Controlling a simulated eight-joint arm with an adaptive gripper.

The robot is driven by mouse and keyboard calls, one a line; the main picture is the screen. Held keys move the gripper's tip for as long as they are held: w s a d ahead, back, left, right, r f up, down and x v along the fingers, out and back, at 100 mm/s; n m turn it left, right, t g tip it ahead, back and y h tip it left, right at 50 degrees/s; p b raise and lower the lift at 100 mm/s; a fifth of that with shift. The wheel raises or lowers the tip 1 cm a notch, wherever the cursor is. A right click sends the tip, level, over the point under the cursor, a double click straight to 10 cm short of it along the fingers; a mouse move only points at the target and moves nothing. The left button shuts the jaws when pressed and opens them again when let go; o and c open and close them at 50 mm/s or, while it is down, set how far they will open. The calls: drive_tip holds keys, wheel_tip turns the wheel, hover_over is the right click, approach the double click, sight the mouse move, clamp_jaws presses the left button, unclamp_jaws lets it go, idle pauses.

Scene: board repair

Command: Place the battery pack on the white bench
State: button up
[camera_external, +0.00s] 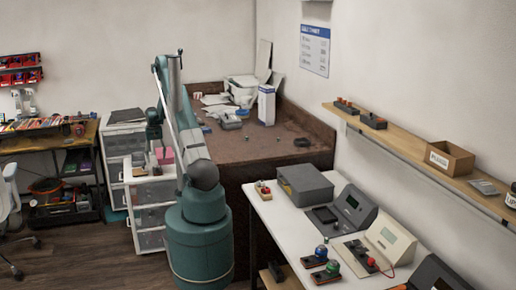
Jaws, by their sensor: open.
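The white bench (287,228) stands at the right, with several devices on it. My gripper (154,149) hangs down at the left of my arm, over the top of a white drawer cabinet (152,190). It is open. A pink block (164,155) and some small pale items lie on the cabinet top close to the gripper. They are too small to tell whether one is the battery pack, and I cannot make out the battery pack with certainty anywhere else.
The bench holds a grey box (305,186), a dark meter (347,211) and a cream meter (385,241). A brown worktable (245,150) with clutter stands behind. A wall shelf (410,150) overhangs the right side. The bench's left front strip is mostly bare.

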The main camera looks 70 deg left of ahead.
sight(157, 167)
drive_tip(key=shift+f, duration=0.15)
drive_tip(key=shift+f+b, duration=0.3)
drive_tip(key=shift+f, duration=0.95)
drive_tip(key=shift+s+d+f+b, duration=0.1)
drive_tip(key=shift+f+b, duration=0.3)
drive_tip(key=shift+f, duration=0.9)
drive_tip(key=shift+s+f+b, duration=0.1)
drive_tip(key=shift+f+b, duration=0.25)
drive_tip(key=shift+f, duration=0.95)
drive_tip(key=shift+w, duration=0.1)
drive_tip(key=c, duration=1.3)
drive_tip(key=shift+r, duration=0.15)
